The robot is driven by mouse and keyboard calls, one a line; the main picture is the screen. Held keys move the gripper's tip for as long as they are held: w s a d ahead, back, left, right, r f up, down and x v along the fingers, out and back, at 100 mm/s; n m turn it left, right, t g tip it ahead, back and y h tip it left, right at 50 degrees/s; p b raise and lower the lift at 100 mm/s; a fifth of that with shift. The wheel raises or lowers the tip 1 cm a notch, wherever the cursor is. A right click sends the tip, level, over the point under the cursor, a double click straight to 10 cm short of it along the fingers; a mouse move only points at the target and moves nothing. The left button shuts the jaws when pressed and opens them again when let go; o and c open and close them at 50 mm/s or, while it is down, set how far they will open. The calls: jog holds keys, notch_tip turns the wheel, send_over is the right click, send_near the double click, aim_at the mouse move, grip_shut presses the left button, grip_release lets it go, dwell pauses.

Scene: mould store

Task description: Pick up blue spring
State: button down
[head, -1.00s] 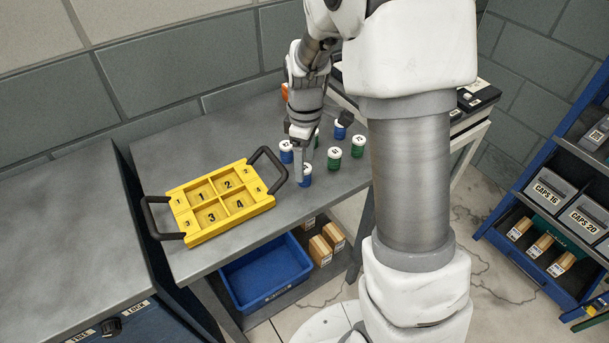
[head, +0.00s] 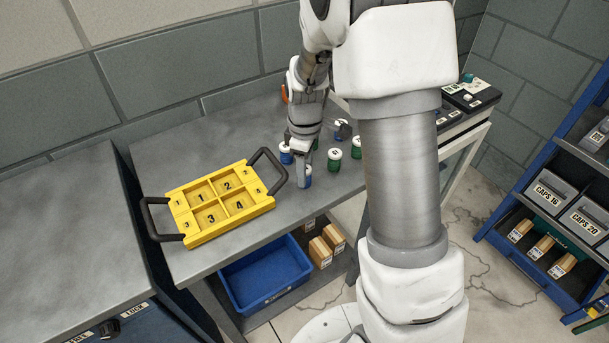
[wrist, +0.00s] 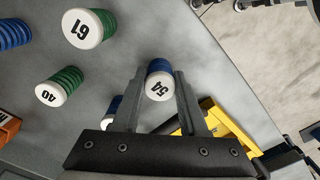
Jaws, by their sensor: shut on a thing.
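The blue spring (wrist: 159,68) with a white cap marked 54 stands between the two fingers of my gripper (wrist: 160,92) in the wrist view. My gripper is shut on it. In the head view my gripper (head: 302,180) is low at the front right of the grey table, and the spring's blue side (head: 308,171) shows only in part beside the fingers. I cannot tell whether the spring still touches the table. Another blue spring (head: 286,155) stands just left of my gripper.
Green springs (head: 334,162) (head: 356,150) stand to the right, with another blue spring (wrist: 14,33) near them. A yellow tray (head: 248,210) with numbered compartments and black handles lies close on the left. A blue bin (head: 262,280) is on the shelf below.

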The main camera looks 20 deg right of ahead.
jog(key=shift+r, duration=0.6)
notch_tip(320, 180, up, 3)
jog(key=shift+w+r+p, duration=0.1)
jog(key=shift+p, duration=0.25)
jog(key=s+d+r, duration=0.6)
jog(key=s, duration=0.3)
jog(key=shift+s+d+r+p, duration=0.25)
jog(key=shift+s+r+p, duration=0.05)
jog(key=shift+s, duration=0.1)
